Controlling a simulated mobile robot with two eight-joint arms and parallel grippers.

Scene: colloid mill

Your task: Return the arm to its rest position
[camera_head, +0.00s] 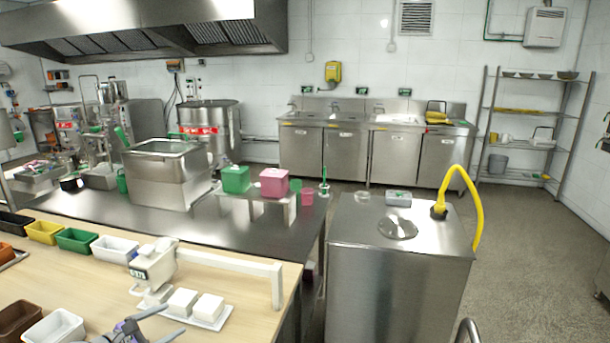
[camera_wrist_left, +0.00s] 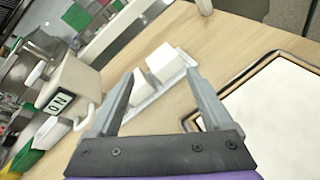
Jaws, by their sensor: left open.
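My left gripper (camera_head: 172,321) is at the bottom edge of the head view, low in front of a white tray (camera_head: 215,324) with two white blocks (camera_head: 196,304). In the left wrist view its two grey fingers (camera_wrist_left: 164,76) are spread with nothing held between them. The tray (camera_wrist_left: 158,98) and blocks (camera_wrist_left: 165,61) show beyond the fingertips there. I cannot tell the exact gap between fingers and tray. Most of the left arm is out of view. My right gripper is in neither view.
A white device with a display (camera_head: 152,266) and a white bar frame (camera_head: 240,268) stand behind the tray. It also shows in the left wrist view (camera_wrist_left: 75,85). Small coloured bins (camera_head: 75,240) line the table's left. A steel cabinet with a yellow hose (camera_head: 478,205) stands right, across floor.

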